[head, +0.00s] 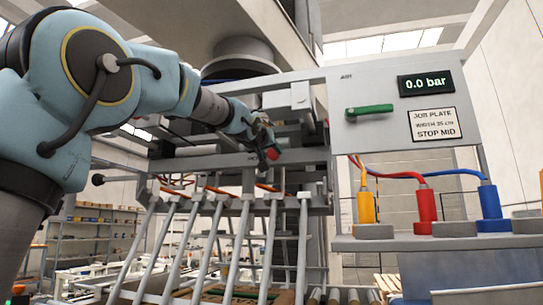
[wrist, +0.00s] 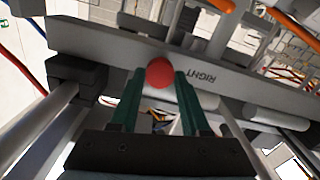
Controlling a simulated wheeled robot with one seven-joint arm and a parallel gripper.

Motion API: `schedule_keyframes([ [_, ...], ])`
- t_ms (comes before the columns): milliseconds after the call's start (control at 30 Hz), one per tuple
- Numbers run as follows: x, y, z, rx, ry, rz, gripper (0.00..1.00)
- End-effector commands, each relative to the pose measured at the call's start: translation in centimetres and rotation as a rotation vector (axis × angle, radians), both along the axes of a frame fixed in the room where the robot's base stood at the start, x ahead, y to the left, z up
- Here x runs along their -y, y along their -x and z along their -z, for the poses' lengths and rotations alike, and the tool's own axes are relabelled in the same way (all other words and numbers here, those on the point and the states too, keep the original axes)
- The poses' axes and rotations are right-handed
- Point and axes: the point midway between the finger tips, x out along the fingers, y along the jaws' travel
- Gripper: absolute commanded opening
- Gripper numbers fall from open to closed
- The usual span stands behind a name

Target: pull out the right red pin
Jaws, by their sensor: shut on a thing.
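The red pin's round head (wrist: 159,73) shows in the wrist view between the tips of my gripper's (wrist: 160,85) two green fingers. The fingers are shut on it. It sits in front of a grey bar (wrist: 110,52) with the word RIGHT printed beside it. In the head view the red pin (head: 272,153) shows small at the end of my gripper (head: 268,145), against the grey frame of the machine. The pin's shaft is hidden, so I cannot tell how deep it sits in the bar.
A grey panel (head: 400,125) with a green handle (head: 369,110) and a 0.0 bar display (head: 426,83) stands to the right. Yellow, red and blue connectors (head: 490,202) with hoses stand below it. Several slanted grey rods (head: 182,245) hang under the frame. A dark block (wrist: 75,72) sits left of the pin.

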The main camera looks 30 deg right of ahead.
Motion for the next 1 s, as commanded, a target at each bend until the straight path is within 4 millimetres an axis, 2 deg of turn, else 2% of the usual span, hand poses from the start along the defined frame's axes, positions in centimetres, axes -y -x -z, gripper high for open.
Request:
schedule_keyframes([
  [100, -0.9, 1.0, 0.1, 0.002, 0.001, 0.0, 0.0],
  [367, -1.0, 1.1, 0.0, -0.001, -0.001, -0.001, 0.0],
  [400, -1.0, 1.1, 0.0, -0.001, -0.001, -0.001, 0.51],
  [633, -1.0, 1.1, 0.0, 0.0, 0.0, 0.0, 0.77],
  [1000, -1.5, 1.6, 0.0, 0.001, 0.002, 0.0, 0.77],
])
